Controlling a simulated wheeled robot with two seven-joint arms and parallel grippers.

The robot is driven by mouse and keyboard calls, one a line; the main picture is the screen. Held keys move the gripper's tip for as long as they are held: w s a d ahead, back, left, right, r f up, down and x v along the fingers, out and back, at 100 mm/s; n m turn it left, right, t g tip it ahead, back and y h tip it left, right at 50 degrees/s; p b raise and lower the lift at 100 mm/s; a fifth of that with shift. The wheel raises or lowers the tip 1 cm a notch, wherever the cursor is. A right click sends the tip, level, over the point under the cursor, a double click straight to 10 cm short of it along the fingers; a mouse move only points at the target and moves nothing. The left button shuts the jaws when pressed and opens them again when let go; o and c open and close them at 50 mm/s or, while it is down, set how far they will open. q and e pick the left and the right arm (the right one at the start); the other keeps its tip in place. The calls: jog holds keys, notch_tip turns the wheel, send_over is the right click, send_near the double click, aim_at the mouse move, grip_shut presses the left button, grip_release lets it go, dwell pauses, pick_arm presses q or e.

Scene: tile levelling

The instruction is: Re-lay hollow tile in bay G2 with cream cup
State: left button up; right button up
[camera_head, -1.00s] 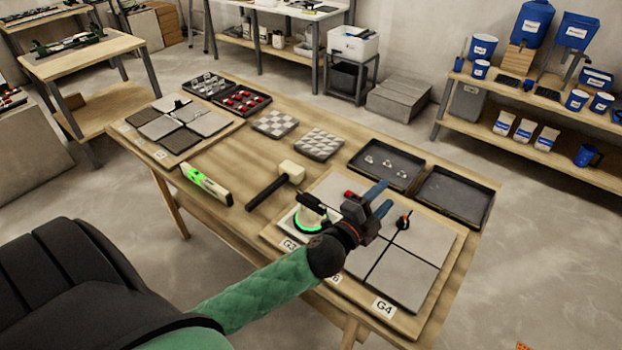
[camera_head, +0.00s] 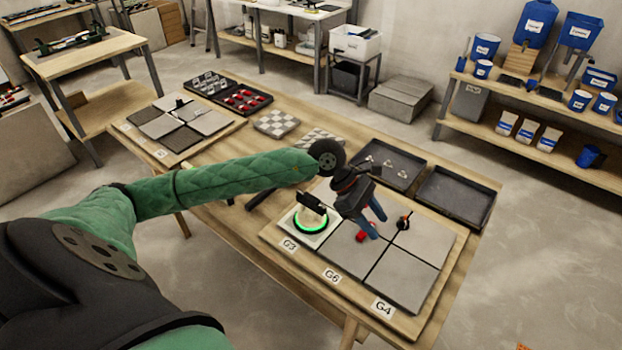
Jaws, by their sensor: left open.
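My left gripper (camera_head: 373,226) is above the tiled board (camera_head: 437,297) on the right of the bench, its blue fingers pointing down, apart. A small red piece (camera_head: 360,237) shows by the nearer fingertip; I cannot tell whether it is touched. Left of the gripper, a lifting cup (camera_head: 311,222) with a lit green ring, pale middle and dark handle sits on a pale tile by label G3 (camera_head: 289,244). Labels G6 (camera_head: 332,276) and G4 (camera_head: 383,307) also show. No G2 label is readable; I cannot tell which tile is hollow. My right gripper is out of view.
A dark, orange-marked knob (camera_head: 403,221) stands at a tile joint. Two black trays (camera_head: 456,194) lie behind the board. My left arm crosses the bench and hides the level and most of the mallet (camera_head: 262,194). A second tiled board (camera_head: 205,150) lies far left.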

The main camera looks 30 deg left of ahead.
pick_arm(q)
jog(key=w+a+f+m+y, duration=0.15)
jog(key=a+y, duration=0.35)
jog(key=a, duration=0.5)
jog(key=r+y, duration=0.2)
jog(key=y, duration=0.2)
send_over(311, 197)
jog(key=shift+d+f, duration=0.1)
jog(key=shift+f, duration=0.05)
jog(key=shift+s+f, duration=0.1)
jog(key=shift+f, duration=0.2)
notch_tip(311, 197, down, 5)
jog(key=p, duration=0.2)
jog(key=shift+p, duration=0.4)
jog(key=shift+f+p, duration=0.35)
jog(key=shift+f, duration=0.75)
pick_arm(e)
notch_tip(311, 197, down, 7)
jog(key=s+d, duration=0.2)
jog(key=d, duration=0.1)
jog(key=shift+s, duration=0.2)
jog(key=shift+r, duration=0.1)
pick_arm(q)
grip_shut()
